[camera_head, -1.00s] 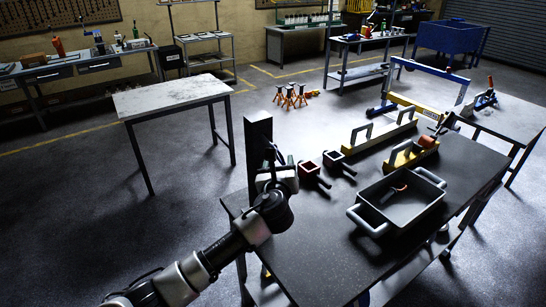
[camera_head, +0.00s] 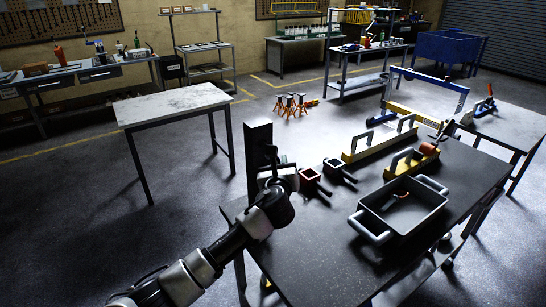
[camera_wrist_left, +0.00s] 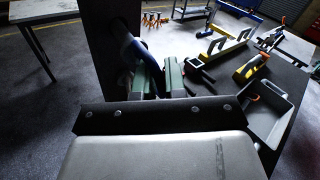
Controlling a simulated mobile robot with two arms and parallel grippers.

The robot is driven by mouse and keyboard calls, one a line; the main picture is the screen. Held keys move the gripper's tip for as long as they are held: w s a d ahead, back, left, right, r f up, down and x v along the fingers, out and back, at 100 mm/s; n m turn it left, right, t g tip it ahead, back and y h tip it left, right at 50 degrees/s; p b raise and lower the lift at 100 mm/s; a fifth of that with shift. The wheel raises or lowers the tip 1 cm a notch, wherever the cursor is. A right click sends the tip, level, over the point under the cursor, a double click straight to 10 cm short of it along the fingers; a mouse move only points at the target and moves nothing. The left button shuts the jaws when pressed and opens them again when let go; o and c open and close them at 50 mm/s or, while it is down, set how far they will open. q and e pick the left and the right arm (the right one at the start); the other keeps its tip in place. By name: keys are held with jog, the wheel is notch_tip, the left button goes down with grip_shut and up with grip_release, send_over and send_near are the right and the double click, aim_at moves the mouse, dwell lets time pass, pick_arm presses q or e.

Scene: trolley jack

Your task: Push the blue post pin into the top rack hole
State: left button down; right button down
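The dark upright post (camera_head: 258,150) stands at the left end of the dark table, and its side fills the upper left of the left wrist view (camera_wrist_left: 103,60). My left gripper (camera_head: 272,165) is close against the post, with its tip partly hidden in the head view. In the left wrist view its two green-padded fingers (camera_wrist_left: 160,82) stand beside the post. A blue curved piece (camera_wrist_left: 140,52), probably the post pin, shows at the post and runs down to the fingers. Whether the fingers grip it is unclear. The rack hole is not clearly visible. My right gripper is not in view.
A marble-topped table (camera_head: 172,104) stands at left. The front left of the dark table (camera_head: 310,255) is clear.

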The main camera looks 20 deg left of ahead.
pick_arm(q)
jog(key=shift+r, duration=0.15)
jog(key=shift+d, duration=0.1)
jog(key=shift+s+d, duration=0.15)
jog(key=shift+s+d+p, duration=0.5)
jog(key=shift+s+d, duration=0.2)
jog(key=shift+d, duration=0.2)
jog(key=shift+s+d+p, duration=0.45)
jog(key=shift+s+d, duration=0.25)
jog(key=shift+d, duration=0.15)
jog(key=s+d+r+p, duration=0.1)
jog(key=d+r+p, duration=0.1)
jog(key=p, duration=0.1)
jog(key=shift+s+d, duration=0.15)
jog(key=shift+s, duration=0.25)
